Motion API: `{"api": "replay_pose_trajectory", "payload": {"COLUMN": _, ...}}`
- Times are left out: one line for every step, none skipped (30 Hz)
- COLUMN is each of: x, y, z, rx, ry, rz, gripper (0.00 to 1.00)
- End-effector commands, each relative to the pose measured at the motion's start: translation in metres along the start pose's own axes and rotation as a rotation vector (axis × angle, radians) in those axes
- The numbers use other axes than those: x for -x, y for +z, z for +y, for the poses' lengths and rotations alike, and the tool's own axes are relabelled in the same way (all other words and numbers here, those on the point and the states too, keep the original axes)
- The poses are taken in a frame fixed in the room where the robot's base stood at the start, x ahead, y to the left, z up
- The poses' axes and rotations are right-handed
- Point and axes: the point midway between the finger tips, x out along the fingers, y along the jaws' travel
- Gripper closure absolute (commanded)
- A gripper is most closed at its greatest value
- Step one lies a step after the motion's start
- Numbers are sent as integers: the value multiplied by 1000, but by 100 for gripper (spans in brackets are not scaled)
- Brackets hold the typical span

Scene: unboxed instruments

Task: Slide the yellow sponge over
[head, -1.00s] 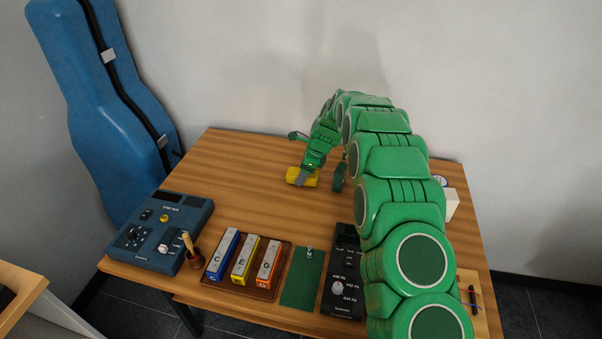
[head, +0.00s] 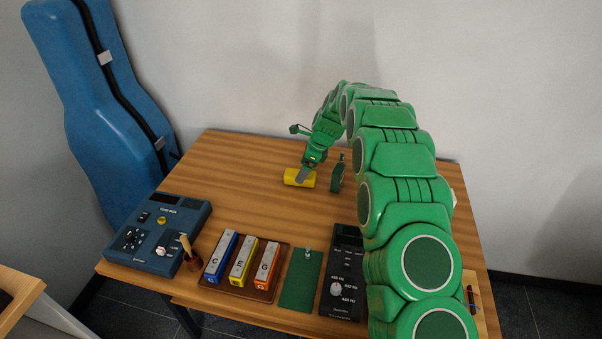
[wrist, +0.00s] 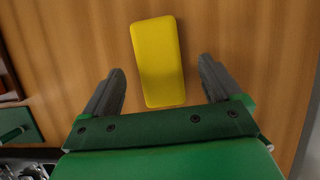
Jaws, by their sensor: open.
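The yellow sponge (head: 299,178) lies flat on the wooden table towards the back. In the wrist view the sponge (wrist: 159,60) is a long block, slightly tilted, ahead of my gripper (wrist: 162,88). Its near end reaches between the two grey fingers, with a gap on each side. My gripper (head: 303,174) is open and empty, pointing down at the sponge in the head view. I cannot tell whether a finger touches it.
A small dark green upright object (head: 337,175) stands just right of the sponge. Along the front are a blue tone box (head: 160,232), a brown tray (head: 262,294) with lettered bars, a green mat (head: 300,290) and a black device (head: 343,280). The table's left-middle is clear.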

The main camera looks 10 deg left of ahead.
Motion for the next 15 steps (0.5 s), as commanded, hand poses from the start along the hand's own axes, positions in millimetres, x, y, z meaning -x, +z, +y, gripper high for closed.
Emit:
{"api": "replay_pose_trajectory", "payload": {"x": 9, "y": 0, "z": 0, "rx": 0, "ry": -2, "rz": 0, "gripper": 8}}
{"api": "replay_pose_trajectory", "payload": {"x": 13, "y": 0, "z": 0, "rx": 0, "ry": -1, "rz": 0, "gripper": 8}}
{"api": "replay_pose_trajectory", "payload": {"x": 19, "y": 0, "z": 0, "rx": 0, "ry": 1, "rz": 0, "gripper": 8}}
{"api": "replay_pose_trajectory", "payload": {"x": 23, "y": 0, "z": 0, "rx": 0, "ry": 2, "rz": 1, "gripper": 8}}
{"api": "replay_pose_trajectory", "payload": {"x": 27, "y": 0, "z": 0, "rx": 0, "ry": 2, "rz": 1, "gripper": 8}}
{"api": "replay_pose_trajectory", "payload": {"x": 32, "y": 0, "z": 0, "rx": 0, "ry": 3, "rz": 1, "gripper": 8}}
{"api": "replay_pose_trajectory", "payload": {"x": 35, "y": 0, "z": 0, "rx": 0, "ry": 2, "rz": 0, "gripper": 8}}
{"api": "replay_pose_trajectory", "payload": {"x": 38, "y": 0, "z": 0, "rx": 0, "ry": 2, "rz": 0, "gripper": 8}}
{"api": "replay_pose_trajectory", "payload": {"x": 41, "y": 0, "z": 0, "rx": 0, "ry": 2, "rz": 0, "gripper": 8}}
{"api": "replay_pose_trajectory", "payload": {"x": 42, "y": 0, "z": 0, "rx": 0, "ry": 2, "rz": 0, "gripper": 8}}
{"api": "replay_pose_trajectory", "payload": {"x": 43, "y": 0, "z": 0, "rx": 0, "ry": 2, "rz": 0, "gripper": 8}}
{"api": "replay_pose_trajectory", "payload": {"x": 44, "y": 0, "z": 0, "rx": 0, "ry": 2, "rz": 0, "gripper": 8}}
{"api": "replay_pose_trajectory", "payload": {"x": 44, "y": 0, "z": 1, "rx": 0, "ry": 2, "rz": 1, "gripper": 8}}
{"api": "replay_pose_trajectory", "payload": {"x": 44, "y": 0, "z": 1, "rx": 0, "ry": 3, "rz": 1, "gripper": 8}}
{"api": "replay_pose_trajectory", "payload": {"x": 44, "y": 0, "z": 1, "rx": 0, "ry": 3, "rz": 1, "gripper": 8}}
